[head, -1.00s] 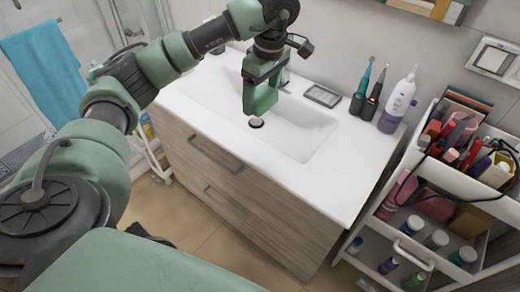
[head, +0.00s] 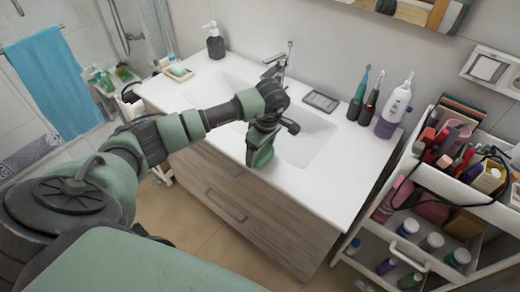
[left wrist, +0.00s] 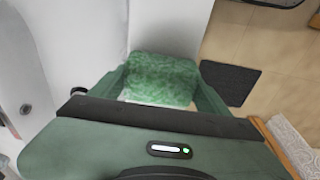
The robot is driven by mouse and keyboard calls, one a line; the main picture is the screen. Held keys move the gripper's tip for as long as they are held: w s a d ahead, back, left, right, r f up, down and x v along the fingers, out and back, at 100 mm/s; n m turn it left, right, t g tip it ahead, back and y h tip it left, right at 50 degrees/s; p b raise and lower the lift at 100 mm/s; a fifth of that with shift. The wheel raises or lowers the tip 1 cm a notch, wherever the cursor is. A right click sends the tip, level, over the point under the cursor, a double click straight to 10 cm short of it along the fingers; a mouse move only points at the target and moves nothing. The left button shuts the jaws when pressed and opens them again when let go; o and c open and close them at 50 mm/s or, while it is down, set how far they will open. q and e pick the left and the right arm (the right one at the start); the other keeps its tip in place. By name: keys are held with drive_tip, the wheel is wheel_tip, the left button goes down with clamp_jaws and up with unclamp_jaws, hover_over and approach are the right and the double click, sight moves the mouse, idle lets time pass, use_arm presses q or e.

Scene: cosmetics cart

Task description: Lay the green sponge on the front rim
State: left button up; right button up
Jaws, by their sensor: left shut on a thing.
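The green sponge (left wrist: 162,80) is a rough-textured block between the fingers of my left gripper (left wrist: 160,88) in the left wrist view, and the gripper is shut on it. In the head view my left gripper (head: 260,157) points down over the front part of the white washbasin. There the sponge cannot be told apart from the green fingers. The front rim (head: 300,188) is the flat white strip between the basin and the cabinet front. It also shows beyond the sponge in the left wrist view (left wrist: 168,28). I cannot tell whether the sponge touches the rim. My right gripper is not in view.
A faucet (head: 280,68) stands behind the basin. A soap dish (head: 178,72) and dispenser (head: 213,42) are at the back left. A grey tray (head: 321,100), two toothbrushes and a white-purple device (head: 394,108) stand at the back right. A loaded cart (head: 425,215) is at the right.

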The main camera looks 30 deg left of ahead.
use_arm(q)
drive_tip(key=shift+f, duration=0.2)
drive_tip(key=shift+f, duration=0.1)
drive_tip(key=shift+f, duration=0.15)
drive_tip(key=o, duration=1.2)
drive_tip(key=shift+r, duration=0.2)
